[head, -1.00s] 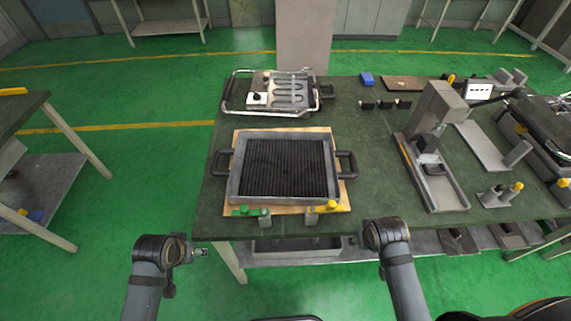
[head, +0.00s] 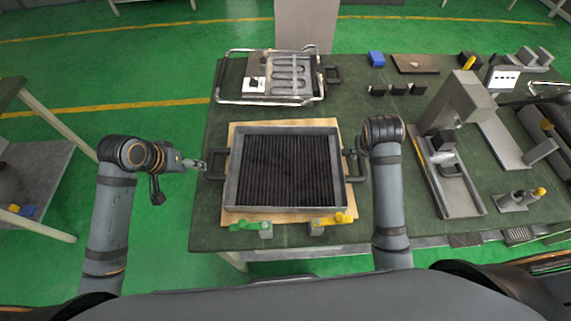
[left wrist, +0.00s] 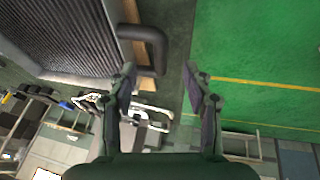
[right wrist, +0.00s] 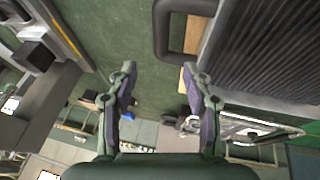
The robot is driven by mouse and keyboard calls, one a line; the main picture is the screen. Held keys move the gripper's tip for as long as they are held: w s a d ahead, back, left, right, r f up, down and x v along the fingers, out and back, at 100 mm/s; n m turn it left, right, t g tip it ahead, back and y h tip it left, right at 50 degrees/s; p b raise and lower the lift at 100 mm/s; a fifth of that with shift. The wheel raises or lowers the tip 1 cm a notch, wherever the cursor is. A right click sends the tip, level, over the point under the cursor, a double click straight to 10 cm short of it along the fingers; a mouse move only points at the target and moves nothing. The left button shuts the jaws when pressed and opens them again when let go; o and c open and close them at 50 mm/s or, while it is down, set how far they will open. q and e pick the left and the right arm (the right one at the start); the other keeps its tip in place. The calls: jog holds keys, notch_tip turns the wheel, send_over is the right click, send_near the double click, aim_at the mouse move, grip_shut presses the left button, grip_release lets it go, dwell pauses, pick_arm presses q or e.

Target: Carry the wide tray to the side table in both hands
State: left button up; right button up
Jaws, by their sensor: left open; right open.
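The wide tray (head: 284,170) is a grey, square-rimmed pan with dark ribs inside and a dark handle on each side. It lies on a wooden board (head: 284,216) on the green workbench. My left gripper (head: 203,164) is open just outside the left handle (head: 213,163); in the left wrist view the handle (left wrist: 152,48) is ahead of the fingers and not between them. My right gripper (head: 354,153) is near the right handle (head: 362,166), partly hidden by my wrist. The right wrist view shows its open fingers (right wrist: 164,88) empty, with the handle (right wrist: 165,32) beyond them.
A green clamp (head: 250,225) and a yellow clamp (head: 333,220) sit at the board's front edge. A framed heating-element unit (head: 268,77) stands behind the tray. A grey press (head: 456,105) is to the right. Another table (head: 42,165) stands at far left across open floor.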

aim_at(208, 171)
pick_arm(q)
jog(key=x, duration=1.1)
jog(key=shift+w, duration=0.25)
pick_arm(e)
jog(key=x, duration=1.1)
jog(key=shift+w, duration=0.25)
pick_arm(q)
jog(key=shift+r, duration=0.1)
pick_arm(e)
jog(key=shift+r, duration=0.1)
pick_arm(q)
grip_shut()
pick_arm(e)
grip_shut()
